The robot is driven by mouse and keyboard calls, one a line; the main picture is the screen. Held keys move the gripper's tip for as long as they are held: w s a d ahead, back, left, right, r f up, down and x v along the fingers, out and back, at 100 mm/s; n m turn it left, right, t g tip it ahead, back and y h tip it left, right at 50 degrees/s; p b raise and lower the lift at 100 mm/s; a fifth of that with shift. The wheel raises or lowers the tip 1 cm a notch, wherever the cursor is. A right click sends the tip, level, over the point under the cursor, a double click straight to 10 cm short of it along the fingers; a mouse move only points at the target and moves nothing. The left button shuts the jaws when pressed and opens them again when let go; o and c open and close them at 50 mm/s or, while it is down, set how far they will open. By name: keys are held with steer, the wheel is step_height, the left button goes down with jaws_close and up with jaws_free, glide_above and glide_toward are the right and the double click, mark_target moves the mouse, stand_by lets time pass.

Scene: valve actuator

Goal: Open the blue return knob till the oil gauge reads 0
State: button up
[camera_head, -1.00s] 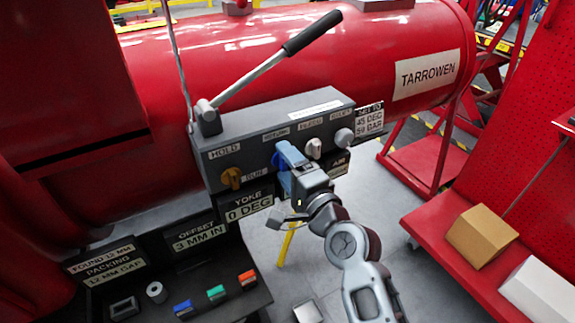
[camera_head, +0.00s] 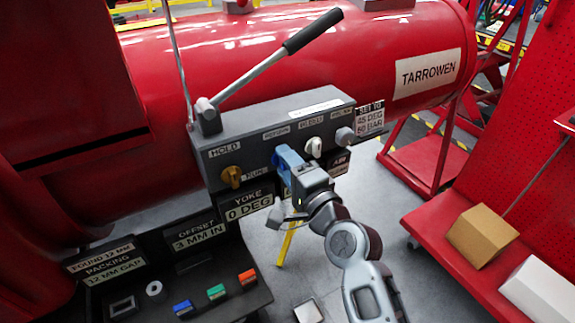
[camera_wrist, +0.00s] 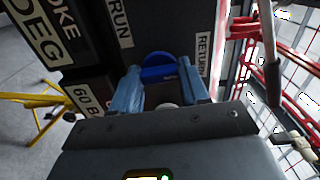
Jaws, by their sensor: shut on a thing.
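The blue return knob (camera_wrist: 160,72) sits on the grey valve block (camera_head: 240,151), beside a label reading RETURN in the wrist view. My gripper (camera_wrist: 163,84) has its light blue fingers on either side of the knob and is shut on it. In the head view my gripper (camera_head: 288,164) covers most of the knob. A dark readout panel (camera_wrist: 88,98) in the wrist view shows "60 B", the rest cut off by a finger. In the head view my gripper hides most of that panel, and its title cannot be read.
An orange knob (camera_head: 231,176) is left of my gripper, and a white knob (camera_head: 313,147) and a grey knob (camera_head: 344,136) are to the right. A long lever (camera_head: 270,70) rises above the block. The yoke panel (camera_head: 249,203) reads 0 DEG.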

steer(key=shift+f+n+b, duration=0.15)
steer(key=shift+n+b, duration=6.15)
steer(key=shift+n, duration=1.8)
steer(key=o, duration=1.1)
steer(key=shift+c, duration=0.2)
steer(key=v, duration=0.7)
steer(key=shift+s+d, duration=0.25)
steer(key=shift+s, duration=0.1)
